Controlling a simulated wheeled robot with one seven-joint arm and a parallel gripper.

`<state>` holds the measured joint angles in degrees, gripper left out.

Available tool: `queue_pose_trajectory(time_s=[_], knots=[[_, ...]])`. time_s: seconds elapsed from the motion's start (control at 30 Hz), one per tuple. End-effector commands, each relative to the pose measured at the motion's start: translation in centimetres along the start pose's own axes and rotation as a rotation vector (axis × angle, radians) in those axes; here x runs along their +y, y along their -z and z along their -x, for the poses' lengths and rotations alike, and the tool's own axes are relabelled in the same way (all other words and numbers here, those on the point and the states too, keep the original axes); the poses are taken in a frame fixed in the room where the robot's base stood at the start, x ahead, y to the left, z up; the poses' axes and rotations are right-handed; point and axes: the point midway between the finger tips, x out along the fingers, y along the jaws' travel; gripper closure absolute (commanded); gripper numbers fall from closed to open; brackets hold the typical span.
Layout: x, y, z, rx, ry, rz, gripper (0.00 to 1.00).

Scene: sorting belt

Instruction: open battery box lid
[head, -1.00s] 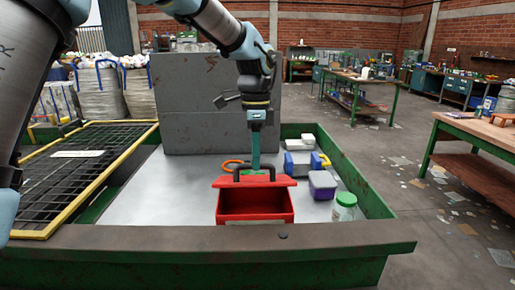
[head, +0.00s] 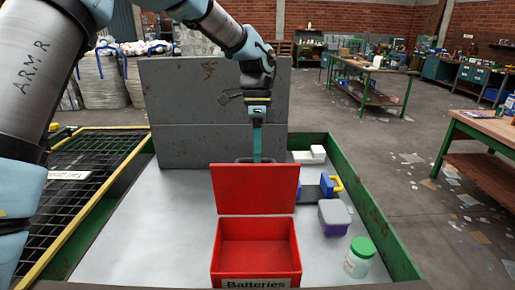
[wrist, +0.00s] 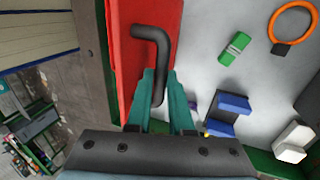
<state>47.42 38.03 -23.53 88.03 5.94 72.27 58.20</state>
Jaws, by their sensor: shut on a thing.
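The red battery box (head: 257,243) stands on the grey metal sorting surface with its front label "Batteries" partly cut off at the bottom edge. Its inside looks empty. Its red lid (head: 255,190) is swung up at the back, standing roughly upright with its inner face toward the head camera. My gripper (head: 257,155) is behind the lid's top edge, its teal fingers closed on the black lid handle (wrist: 163,45). The handle is mostly hidden behind the lid in the head view. The wrist view shows the lid's red outer face (wrist: 133,60) beside the fingers.
To the right are a blue-and-yellow item (head: 328,185), a purple container (head: 334,217), a green-lidded jar (head: 360,258) and white blocks (head: 309,155). The wrist view shows a green piece (wrist: 236,47) and an orange ring (wrist: 291,22). A grey panel (head: 205,110) stands behind; green walls (head: 372,205) edge the surface.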

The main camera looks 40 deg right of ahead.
Motion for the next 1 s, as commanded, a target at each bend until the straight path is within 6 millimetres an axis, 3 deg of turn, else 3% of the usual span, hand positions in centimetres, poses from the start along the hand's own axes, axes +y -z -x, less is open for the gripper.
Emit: queue_pose_trajectory(time_s=[0.33,0.87,0.9,1.0], knots=[[-1.7,-0.2,-0.3,-0.006,-0.136,0.001,1.00],[-1.9,-0.2,-0.4,-0.007,-0.156,0.001,1.00],[-1.9,-0.2,-0.4,-0.007,-0.156,0.002,0.77],[-1.9,-0.2,-0.3,-0.006,-0.155,0.001,0.66]])
